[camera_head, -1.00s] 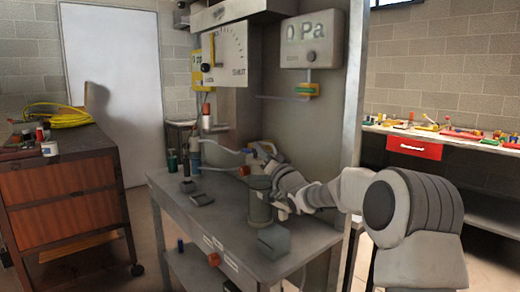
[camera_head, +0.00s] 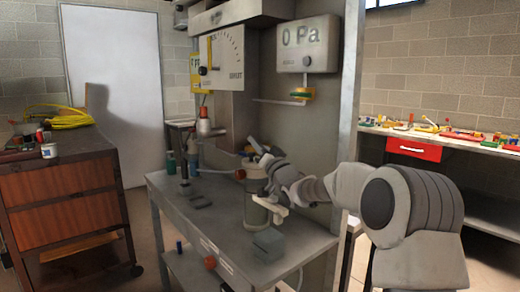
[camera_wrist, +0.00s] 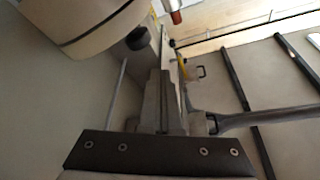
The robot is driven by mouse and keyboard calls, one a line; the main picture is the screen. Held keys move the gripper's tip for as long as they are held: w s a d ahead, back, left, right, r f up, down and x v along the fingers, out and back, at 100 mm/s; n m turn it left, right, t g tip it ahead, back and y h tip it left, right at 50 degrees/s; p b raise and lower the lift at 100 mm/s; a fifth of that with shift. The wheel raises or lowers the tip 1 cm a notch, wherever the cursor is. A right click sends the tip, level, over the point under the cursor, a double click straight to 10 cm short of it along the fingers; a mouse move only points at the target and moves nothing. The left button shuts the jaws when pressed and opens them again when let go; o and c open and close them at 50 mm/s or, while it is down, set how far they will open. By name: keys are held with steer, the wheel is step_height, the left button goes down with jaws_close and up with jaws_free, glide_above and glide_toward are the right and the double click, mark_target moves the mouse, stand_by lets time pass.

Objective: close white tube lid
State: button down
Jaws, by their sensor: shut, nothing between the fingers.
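A pale cylindrical tube (camera_head: 257,200) stands upright on the grey workbench. A pale bar (camera_head: 272,206) juts out at its front; I cannot tell whether this is the lid. In the wrist view my gripper (camera_wrist: 162,78) is shut and empty, pointing up the picture. A large cream rounded body (camera_wrist: 85,25), probably the tube, fills the upper left there, beside the fingers. The lid's exact position is unclear.
A grey block (camera_head: 268,243) sits in front of the tube on the workbench (camera_head: 220,232). A gauge panel (camera_head: 221,57) and pressure display (camera_head: 308,45) hang behind. The bench's left front is fairly clear.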

steer(key=s+d+f+g+h, duration=0.2)
steer(key=s+d+h, duration=0.15)
steer(key=s, duration=0.55)
steer(key=s+d+f+g+h+p, duration=0.1)
steer(key=s+d+f+g+h, duration=0.2)
steer(key=s, duration=0.6)
steer(key=s+d+f+g+h, duration=0.15)
steer(key=s+d+h, duration=0.25)
steer(key=s, duration=0.5)
steer(key=s+f+g, duration=0.3)
steer(key=s+f, duration=0.1)
steer(key=s, duration=0.7)
steer(key=s+f+g, duration=0.4)
steer(key=s, duration=0.7)
step_height(320, 180, up, 21)
steer(key=s+p, duration=0.2)
steer(key=p, duration=1.9)
steer(key=shift+d+n+y, duration=0.15)
steer(key=shift+n+y, duration=0.15)
steer(key=shift+y, duration=0.15)
steer(key=shift+f+g, duration=0.15)
steer(key=shift+g, duration=0.1)
